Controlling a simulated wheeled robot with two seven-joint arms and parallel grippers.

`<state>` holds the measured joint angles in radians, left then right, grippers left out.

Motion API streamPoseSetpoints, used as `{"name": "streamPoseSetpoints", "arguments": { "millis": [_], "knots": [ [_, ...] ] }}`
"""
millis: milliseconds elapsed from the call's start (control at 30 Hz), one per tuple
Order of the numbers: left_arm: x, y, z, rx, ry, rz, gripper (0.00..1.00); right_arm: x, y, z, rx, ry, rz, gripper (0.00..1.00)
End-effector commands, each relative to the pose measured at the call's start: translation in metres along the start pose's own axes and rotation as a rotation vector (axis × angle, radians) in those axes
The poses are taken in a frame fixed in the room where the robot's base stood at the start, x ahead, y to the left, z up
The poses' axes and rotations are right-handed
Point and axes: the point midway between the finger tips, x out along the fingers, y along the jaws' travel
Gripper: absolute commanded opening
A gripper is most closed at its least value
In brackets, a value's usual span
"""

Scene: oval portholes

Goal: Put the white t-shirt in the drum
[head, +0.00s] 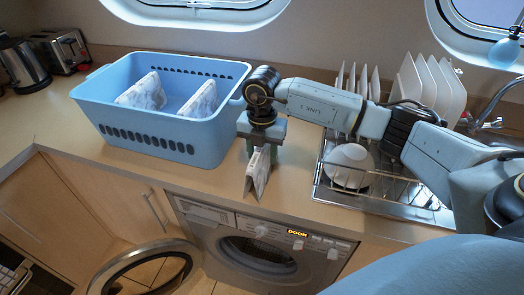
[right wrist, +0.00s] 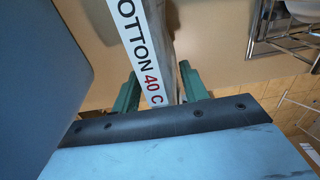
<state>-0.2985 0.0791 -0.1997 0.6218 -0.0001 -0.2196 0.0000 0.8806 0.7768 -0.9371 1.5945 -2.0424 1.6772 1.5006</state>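My right gripper (head: 264,150) points down at the counter's front edge, right of the basket. It is shut on a folded whitish garment (head: 257,174) that hangs upright between its green fingers. In the right wrist view this garment (right wrist: 176,45) bears a white label (right wrist: 145,50) reading "OTTON 40 C", its start cut off. I cannot tell for sure that it is the white t-shirt. The washing machine (head: 215,236) is below the counter, its round door (head: 145,268) swung open to the left. The drum opening (head: 258,256) is dark and seen steeply from above. My left gripper is out of view.
A blue basket (head: 160,133) on the counter holds two folded grey-white garments (head: 145,92) (head: 199,100). A dish rack (head: 385,187) with plates and a white bowl (head: 348,166) stands at right. The machine's display (head: 298,233) reads "DOOR". A kettle and toaster stand far left.

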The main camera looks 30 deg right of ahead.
Motion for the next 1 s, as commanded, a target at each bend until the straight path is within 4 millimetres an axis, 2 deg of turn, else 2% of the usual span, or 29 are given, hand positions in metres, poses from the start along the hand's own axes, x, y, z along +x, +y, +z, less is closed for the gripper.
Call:
{"name": "streamPoseSetpoints", "arguments": {
  "millis": [333,467,567,800,1000],
  "knots": [
    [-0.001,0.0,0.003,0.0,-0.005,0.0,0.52,-0.001,0.0,0.0,0.0,0.0,0.0,0.53],
    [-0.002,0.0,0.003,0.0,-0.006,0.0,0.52,-0.011,0.001,0.001,0.0,-0.001,0.003,0.53],
    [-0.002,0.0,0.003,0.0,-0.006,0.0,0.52,-0.028,0.001,0.001,0.001,-0.002,0.004,0.53],
    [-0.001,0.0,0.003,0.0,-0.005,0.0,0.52,-0.081,0.001,0.001,0.0,-0.002,0.003,0.53],
    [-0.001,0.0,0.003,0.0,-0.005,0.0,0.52,-0.112,0.001,0.0,-0.001,-0.001,0.0,0.53]
  ]
}}
